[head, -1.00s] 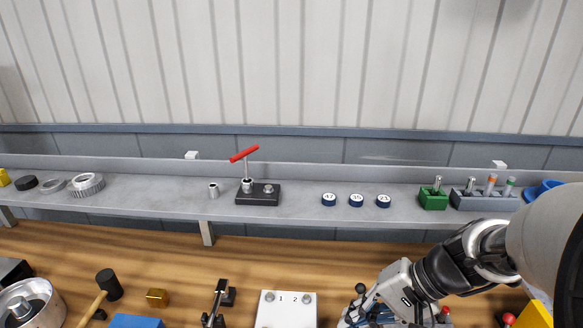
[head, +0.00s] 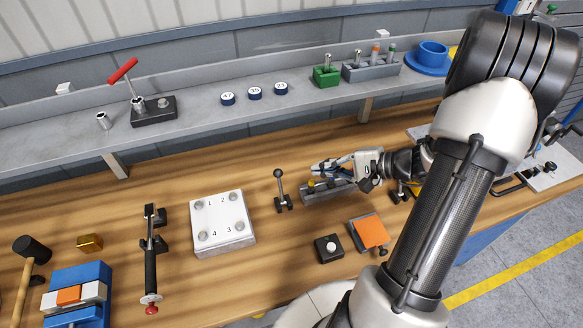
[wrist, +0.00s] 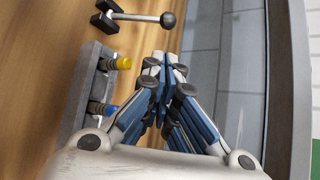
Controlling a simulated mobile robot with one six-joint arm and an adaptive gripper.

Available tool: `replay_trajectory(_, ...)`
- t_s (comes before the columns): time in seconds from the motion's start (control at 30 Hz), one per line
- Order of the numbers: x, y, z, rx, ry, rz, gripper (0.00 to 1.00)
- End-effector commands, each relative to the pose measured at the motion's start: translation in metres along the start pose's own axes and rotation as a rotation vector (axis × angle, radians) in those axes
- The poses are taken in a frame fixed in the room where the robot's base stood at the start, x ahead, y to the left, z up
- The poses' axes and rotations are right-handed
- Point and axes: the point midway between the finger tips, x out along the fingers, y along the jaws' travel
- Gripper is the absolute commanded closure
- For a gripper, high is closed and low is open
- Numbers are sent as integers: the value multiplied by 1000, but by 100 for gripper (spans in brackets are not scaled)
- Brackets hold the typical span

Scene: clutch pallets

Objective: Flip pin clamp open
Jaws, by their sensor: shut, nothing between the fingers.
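A small black lever with a ball knob (head: 279,174) stands upright on a black base (head: 284,203) on the wooden bench; I cannot tell for certain that it is the pin clamp. The ball knob (wrist: 168,19) is also in the wrist view, beyond my fingertips. My gripper (head: 318,169) is shut and empty above the block, pointing left toward the lever. Its closed fingertips (wrist: 165,62) appear apart from the knob.
A white numbered plate (head: 222,222) lies left of the lever. Further left is a black clamp-like tool with a red tip (head: 151,265). A black button box (head: 328,248) and an orange-topped block (head: 371,232) lie in front. A grey shelf (head: 210,120) runs behind.

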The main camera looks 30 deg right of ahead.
Motion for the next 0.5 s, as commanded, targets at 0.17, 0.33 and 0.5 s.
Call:
replay_trajectory(0.17, 5, 0, 1, -1, -3, 2, 100)
replay_trajectory(0.33, 29, 2, 1, -1, -4, 4, 100)
replay_trajectory(0.5, 62, 2, 1, -2, -5, 5, 100)
